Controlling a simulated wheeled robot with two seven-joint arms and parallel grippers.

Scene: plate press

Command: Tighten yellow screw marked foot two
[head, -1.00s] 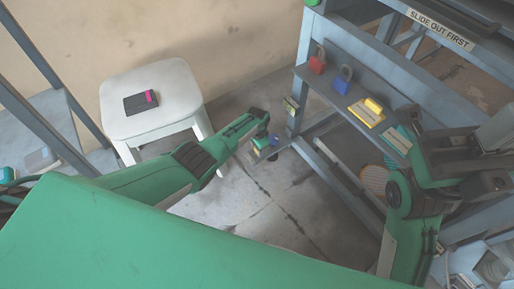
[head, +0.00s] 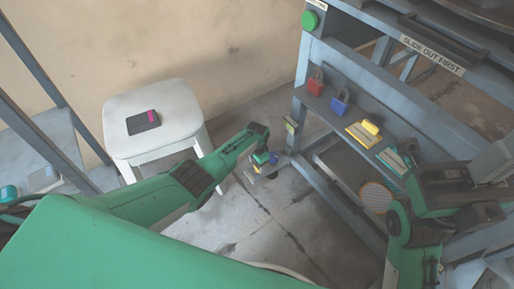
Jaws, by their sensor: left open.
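My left gripper (head: 262,157) points down beside the press frame's left leg, open. Just below it, near the floor, is a small grey plate (head: 268,172) with a yellow piece (head: 257,169) and a blue piece (head: 273,159). The yellow piece may be a screw head. It is too small to read any foot mark, and I cannot tell whether the gripper touches it. My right arm is folded in front of the frame at the right; my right gripper (head: 462,183) is seen at a steep angle and its jaws are unclear.
The blue-grey press frame (head: 345,55) stands at the right. Its shelf holds a red padlock (head: 316,85), a blue padlock (head: 340,104) and a yellow block (head: 364,131). A white stool (head: 165,105) bears a dark box (head: 143,122). The floor between is clear.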

